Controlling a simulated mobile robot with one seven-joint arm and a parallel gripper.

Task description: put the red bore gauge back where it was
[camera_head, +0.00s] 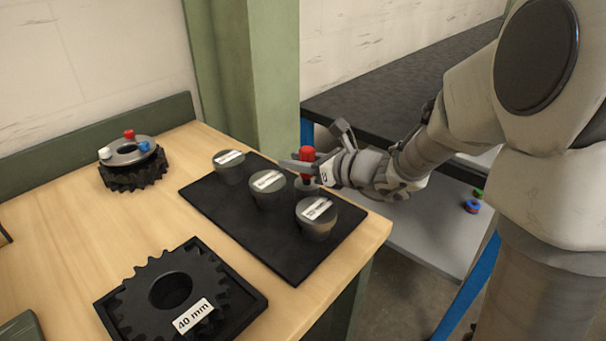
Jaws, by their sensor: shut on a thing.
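The red bore gauge (307,154) is upright in my gripper (306,172), which is shut on it at the right edge of the workbench. Its red top shows above the fingers. A grey lower part shows below them, over the black mat (270,252), among the labelled grey cylinders. Whether its lower end touches the mat or a holder cannot be told. Three grey cylinders with white labels stand on the mat: one at the back (229,170), one in the middle (268,190) and one in front (316,222). Their label text is too small to read.
A sprocket stack (133,172) with red, white and blue knobs stands at the back left. A black sprocket in a tray labelled 40 mm (170,290) lies in front. A green post (245,80) rises behind the mat. Small coloured parts (473,205) lie on a lower grey shelf.

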